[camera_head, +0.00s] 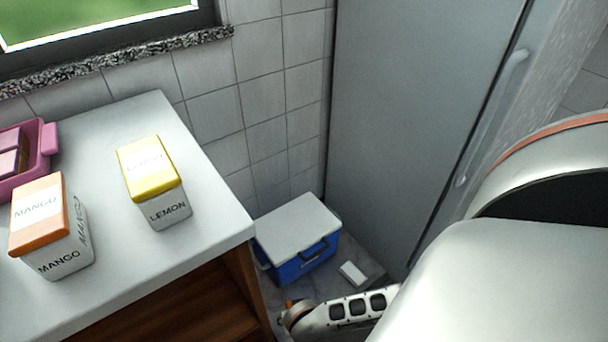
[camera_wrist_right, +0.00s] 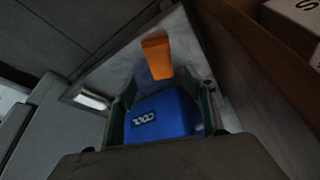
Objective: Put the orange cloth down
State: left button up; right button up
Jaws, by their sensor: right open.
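An orange item (camera_wrist_right: 157,55), which looks like the orange cloth, shows in the right wrist view ahead of my right gripper (camera_wrist_right: 163,90). It is apart from both fingers, and I cannot tell whether it rests on the floor or is above it. My right gripper is open, with nothing visibly held between its fingers. In the head view my right arm reaches down at the bottom, and its fingers are not clearly seen. My left gripper is out of view.
A blue cooler (camera_head: 297,240) with a white lid stands on the floor, and its labelled side (camera_wrist_right: 160,118) shows between my right fingers. A small white box (camera_head: 352,273) lies beside it. The counter (camera_head: 140,275) holds lemon (camera_head: 154,182) and mango (camera_head: 50,225) tubs.

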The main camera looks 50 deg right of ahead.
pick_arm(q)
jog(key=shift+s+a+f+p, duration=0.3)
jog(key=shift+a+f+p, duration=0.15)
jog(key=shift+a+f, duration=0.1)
pick_arm(e)
jog(key=v, duration=0.2)
jog(key=shift+s+r, duration=0.2)
jog(key=shift+r, duration=0.15)
